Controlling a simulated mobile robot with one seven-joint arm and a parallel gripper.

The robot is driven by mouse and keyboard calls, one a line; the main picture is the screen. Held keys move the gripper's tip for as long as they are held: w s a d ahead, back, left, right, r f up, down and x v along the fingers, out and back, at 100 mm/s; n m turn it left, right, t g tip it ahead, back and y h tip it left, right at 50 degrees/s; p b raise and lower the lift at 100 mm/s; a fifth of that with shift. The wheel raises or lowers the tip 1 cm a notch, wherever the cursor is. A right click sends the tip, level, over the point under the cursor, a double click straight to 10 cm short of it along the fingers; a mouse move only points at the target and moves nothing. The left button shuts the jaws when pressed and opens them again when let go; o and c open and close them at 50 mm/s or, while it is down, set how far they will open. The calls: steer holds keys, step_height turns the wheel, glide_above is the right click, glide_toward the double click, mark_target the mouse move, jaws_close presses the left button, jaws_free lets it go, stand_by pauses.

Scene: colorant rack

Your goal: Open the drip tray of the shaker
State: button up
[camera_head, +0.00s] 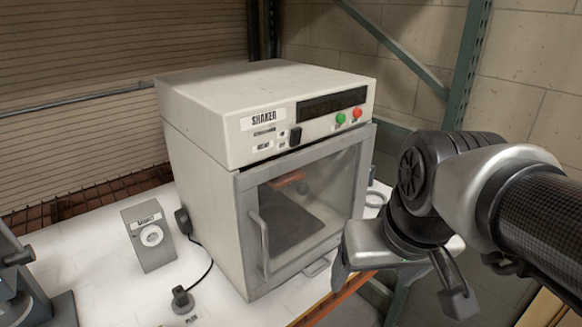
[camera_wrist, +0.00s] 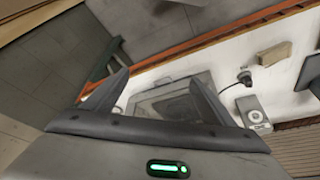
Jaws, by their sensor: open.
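The shaker (camera_head: 270,115) is a pale box standing on the white table, with a clear front door (camera_head: 308,205) that is shut. The drip tray (camera_head: 316,268) shows as a low front with a small handle under the door, and it looks pushed in. My gripper (camera_head: 398,297) is open and empty, to the right of the tray handle and apart from it. In the wrist view my two fingers (camera_wrist: 159,75) are spread, and a grey part of the shaker (camera_wrist: 150,104) shows beyond them, partly hidden by the right finger.
A vertical door handle (camera_head: 262,245) stands out just above and left of the tray. A small grey box with a round dial (camera_head: 151,235) and a plug (camera_head: 182,298) are on the table at left. The table's orange front edge (camera_head: 335,302) runs below the tray.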

step_height(320, 180, down, 8)
steer(key=d+r+g+b, duration=0.1)
steer(key=d+g+b, duration=0.1)
steer(key=g, duration=0.1)
steer(key=m+t+y+b, duration=1.1)
steer(key=m+t, duration=0.2)
steer(key=m, duration=1.6)
glide_toward(323, 271)
steer(key=b+x, duration=0.1)
steer(key=x, duration=0.7)
steer(key=shift+w+a, duration=0.25)
steer(key=shift+r, duration=0.1)
